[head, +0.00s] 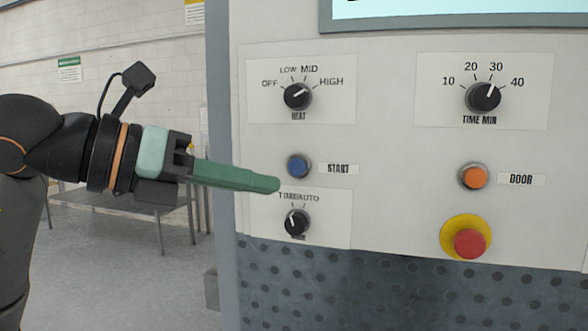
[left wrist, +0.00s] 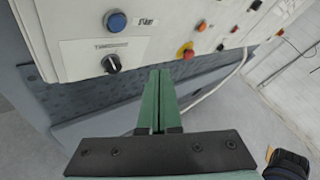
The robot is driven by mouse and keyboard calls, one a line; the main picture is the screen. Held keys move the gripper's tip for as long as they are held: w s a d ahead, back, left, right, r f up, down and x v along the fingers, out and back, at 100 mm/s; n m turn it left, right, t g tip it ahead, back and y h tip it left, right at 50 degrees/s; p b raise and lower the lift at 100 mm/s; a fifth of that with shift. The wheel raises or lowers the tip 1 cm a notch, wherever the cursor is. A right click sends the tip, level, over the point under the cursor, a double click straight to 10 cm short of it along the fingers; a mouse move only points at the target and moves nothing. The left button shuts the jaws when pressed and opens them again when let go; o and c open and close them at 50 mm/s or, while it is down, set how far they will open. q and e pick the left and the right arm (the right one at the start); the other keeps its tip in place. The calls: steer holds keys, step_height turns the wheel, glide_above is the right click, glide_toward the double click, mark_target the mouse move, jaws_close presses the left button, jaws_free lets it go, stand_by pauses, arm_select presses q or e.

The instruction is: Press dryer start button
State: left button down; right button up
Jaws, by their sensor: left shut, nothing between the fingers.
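The blue START button (head: 299,166) sits on the dryer's light panel, with a START label (head: 338,169) to its right. It also shows in the left wrist view (left wrist: 116,21), up and left of the fingertips. My left gripper (head: 277,185) has green fingers shut together and empty. In the head view its tips appear just below and left of the button. The left wrist view shows the closed fingers (left wrist: 159,72) below and right of the button, apart from it. The right gripper is not clearly seen.
A HEAT knob (head: 298,96) is above the button and a TIMER/AUTO knob (head: 297,222) below it. To the right are a TIME MIN knob (head: 483,97), an orange DOOR button (head: 474,176) and a red emergency stop (head: 469,243). A metal table (head: 158,213) stands behind.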

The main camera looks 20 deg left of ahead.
mark_target(297, 167)
arm_select(q)
steer(key=shift+w+d+p, duration=0.2)
steer(key=shift+w+p, duration=1.2)
steer(key=shift+w, duration=3)
steer(key=shift+w, duration=0.1)
steer(key=shift+w, duration=0.3)
steer(key=shift+w+p, duration=0.5)
steer(key=shift+s, duration=0.15)
steer(key=shift+s+b, duration=0.45)
steer(key=shift+s, duration=0.3)
